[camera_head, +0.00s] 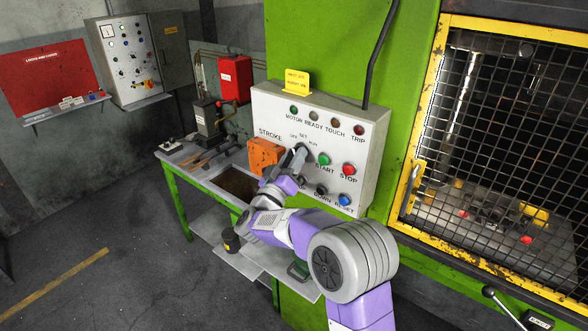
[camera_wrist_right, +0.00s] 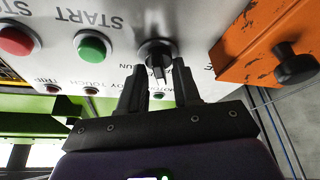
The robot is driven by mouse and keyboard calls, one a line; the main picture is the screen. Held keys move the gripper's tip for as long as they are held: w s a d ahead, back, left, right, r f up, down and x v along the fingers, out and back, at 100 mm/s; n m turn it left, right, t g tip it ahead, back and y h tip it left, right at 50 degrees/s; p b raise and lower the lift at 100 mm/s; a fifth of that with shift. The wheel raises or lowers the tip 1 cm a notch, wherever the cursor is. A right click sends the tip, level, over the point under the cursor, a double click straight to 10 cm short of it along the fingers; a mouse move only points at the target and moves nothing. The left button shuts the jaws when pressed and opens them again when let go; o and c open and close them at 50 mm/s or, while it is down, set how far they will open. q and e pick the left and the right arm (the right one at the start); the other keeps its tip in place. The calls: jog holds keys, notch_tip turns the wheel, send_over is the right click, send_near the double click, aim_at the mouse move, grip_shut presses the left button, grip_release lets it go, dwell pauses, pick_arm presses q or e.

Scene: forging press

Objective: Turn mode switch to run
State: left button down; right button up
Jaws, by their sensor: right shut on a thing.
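The mode switch (camera_wrist_right: 155,50) is a black rotary knob on the white control panel (camera_head: 375,130). In the head view its OFF, SET and RUN labels show above my right gripper (camera_head: 297,165), which mostly hides the knob. In the right wrist view, where the panel appears upside down, my right gripper (camera_wrist_right: 158,82) has its two dark fingers on either side of the knob's handle and is shut on it. The knob's exact pointing direction is hard to tell. My left gripper is not in view.
The green START button (camera_head: 323,159) and red STOP button (camera_head: 348,170) sit just right of the switch. An orange box (camera_head: 264,154) juts out close on its left. A blue button (camera_head: 345,199) is lower right. A yellow-framed mesh guard (camera_head: 436,75) stands at right.

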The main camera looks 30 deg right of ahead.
jog(key=shift+w+a+m+g+h+b, duration=0.1)
jog(key=shift+m+g+h+b, duration=0.35)
jog(key=shift+m+g+b, duration=2.05)
jog(key=shift+w+d+m+g+h+b, duration=0.1)
jog(key=shift+m+g+h+b, duration=0.45)
jog(key=shift+m, duration=3.7)
jog(key=shift+a+m+g+h+b, duration=0.1)
jog(key=shift+m+g+h+b, duration=0.2)
jog(key=shift+m+g+b, duration=2.25)
jog(key=shift+m+t+p, duration=0.7)
jog(key=shift+m+p, duration=0.3)
jog(key=o, duration=0.7)
jog(key=shift+c, duration=0.2)
jog(key=v, duration=0.7)
jog(key=shift+a, duration=0.3)
